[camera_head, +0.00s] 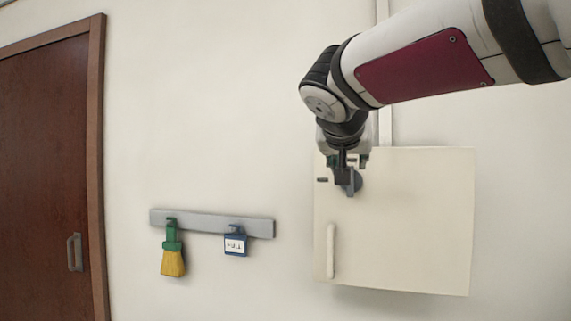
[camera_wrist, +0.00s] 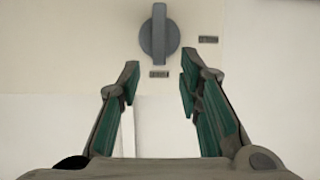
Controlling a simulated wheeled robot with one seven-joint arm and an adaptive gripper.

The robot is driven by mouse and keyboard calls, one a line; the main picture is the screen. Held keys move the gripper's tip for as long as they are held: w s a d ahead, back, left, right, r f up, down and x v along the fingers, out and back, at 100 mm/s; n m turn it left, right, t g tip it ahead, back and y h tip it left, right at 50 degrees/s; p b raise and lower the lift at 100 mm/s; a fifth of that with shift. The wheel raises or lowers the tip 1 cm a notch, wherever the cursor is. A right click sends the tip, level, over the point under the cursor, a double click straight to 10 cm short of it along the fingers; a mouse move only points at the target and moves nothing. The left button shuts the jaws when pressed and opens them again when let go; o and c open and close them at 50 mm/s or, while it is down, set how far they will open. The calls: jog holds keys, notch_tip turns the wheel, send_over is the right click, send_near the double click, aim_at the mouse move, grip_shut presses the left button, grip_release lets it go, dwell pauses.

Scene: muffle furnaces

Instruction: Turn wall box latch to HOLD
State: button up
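The wall box (camera_head: 420,225) is a cream cabinet on the wall at the right in the head view. Its latch is a grey round knob (camera_wrist: 159,38) with a raised bar, upright in the wrist view. In the head view the latch (camera_head: 356,182) is partly hidden by my gripper (camera_head: 345,172). In the wrist view my gripper (camera_wrist: 159,77) is open and empty, with the latch ahead of and between its fingertips. Two small dark labels sit by the latch, one at its side (camera_wrist: 208,39) and one at the bar's end (camera_wrist: 158,73). Their lettering is too small to read.
A vertical white handle (camera_head: 330,250) stands out from the box's lower left. A grey rail (camera_head: 200,222) on the wall holds a yellow brush (camera_head: 172,262) and a blue tag (camera_head: 236,243). A brown door (camera_head: 45,170) is at far left.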

jog(key=shift+x, duration=1.65)
grip_shut()
jog(key=shift+w+a+f+n+h+b, duration=0.2)
jog(key=shift+a+f+n+h+b, duration=0.35)
jog(key=shift+n+h+b, duration=1.3)
jog(key=shift+w+a+f+n+h+b, duration=0.25)
jog(key=shift+a+f+n+h+b, duration=0.7)
jog(key=shift+n, duration=1.65)
jog(key=shift+w+a+f+n+h+b, duration=0.1)
jog(key=shift+w+f+n+h+b, duration=0.1)
jog(key=shift+n+h+b, duration=1.4)
jog(key=shift+n+y, duration=0.5)
jog(key=shift+n, duration=0.25)
